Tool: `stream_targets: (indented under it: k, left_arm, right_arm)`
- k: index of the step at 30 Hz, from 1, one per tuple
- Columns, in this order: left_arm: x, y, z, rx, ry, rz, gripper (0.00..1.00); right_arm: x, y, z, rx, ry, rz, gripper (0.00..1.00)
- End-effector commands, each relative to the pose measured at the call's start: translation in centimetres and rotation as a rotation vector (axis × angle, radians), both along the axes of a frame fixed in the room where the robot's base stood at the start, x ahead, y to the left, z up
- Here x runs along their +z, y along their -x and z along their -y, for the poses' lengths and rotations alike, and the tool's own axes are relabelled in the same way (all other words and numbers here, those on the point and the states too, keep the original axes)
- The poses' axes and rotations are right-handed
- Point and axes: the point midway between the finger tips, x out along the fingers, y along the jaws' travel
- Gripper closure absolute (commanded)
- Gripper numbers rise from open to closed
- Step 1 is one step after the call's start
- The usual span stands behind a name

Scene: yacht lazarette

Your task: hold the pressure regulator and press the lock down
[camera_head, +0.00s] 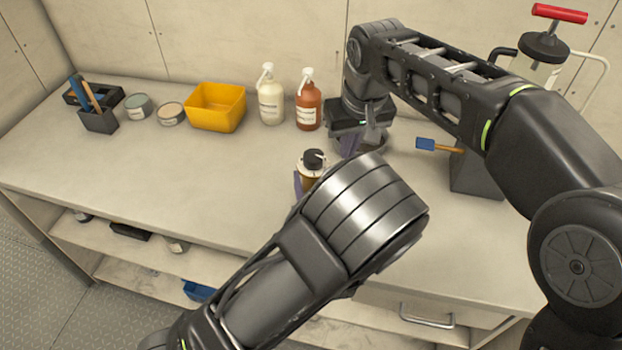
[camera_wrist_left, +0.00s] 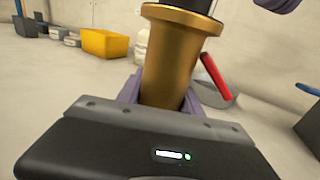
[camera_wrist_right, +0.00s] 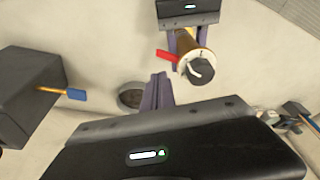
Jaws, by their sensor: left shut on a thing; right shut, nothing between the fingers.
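The pressure regulator (camera_head: 313,163) stands upright above the worktop, with a brass body (camera_wrist_left: 172,65) and a black knob (camera_wrist_right: 202,71) with a white mark on top. A red lever (camera_wrist_right: 168,56), which looks like the lock, juts out at its side; it slants downward in the left wrist view (camera_wrist_left: 216,76). My left gripper (camera_head: 298,184) is shut on the brass body, its purple fingers on either side. My right gripper (camera_wrist_right: 156,92) is shut and empty, fingers pointing down, apart from the regulator and to its right in the head view (camera_head: 349,145).
A grey round dish (camera_wrist_right: 130,95) lies on the worktop close to my right gripper. Soap bottles (camera_head: 308,103), a yellow bin (camera_head: 216,107) and tins (camera_head: 171,113) stand along the back. A dark block (camera_head: 474,176) with a blue brush is at right.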

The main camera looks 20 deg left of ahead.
Motion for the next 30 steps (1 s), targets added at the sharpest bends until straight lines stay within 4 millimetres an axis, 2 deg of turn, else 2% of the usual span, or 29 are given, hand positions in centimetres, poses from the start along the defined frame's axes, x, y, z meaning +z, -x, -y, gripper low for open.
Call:
stream_targets:
  k: [4,13,14,23,30]
  left_arm:
    - [0.01,0.00,-0.02,0.001,0.000,0.000,1.00]
    - [0.01,0.00,-0.02,0.000,0.000,0.000,1.00]
    - [0.01,0.00,-0.02,0.001,0.000,0.000,0.56]
    - [0.01,0.00,-0.01,0.000,0.000,0.000,0.32]
    - [0.00,0.03,0.01,0.000,0.000,0.000,0.32]
  right_arm:
    - [1.20,0.00,0.01,0.000,0.000,0.000,1.00]
    - [1.45,0.03,0.03,0.000,0.001,-0.001,1.00]
    - [1.45,0.03,0.03,0.000,0.001,-0.001,1.00]
    - [1.44,0.03,0.03,0.000,0.001,-0.001,1.00]
    - [1.43,0.02,0.03,0.000,0.001,-0.001,1.00]
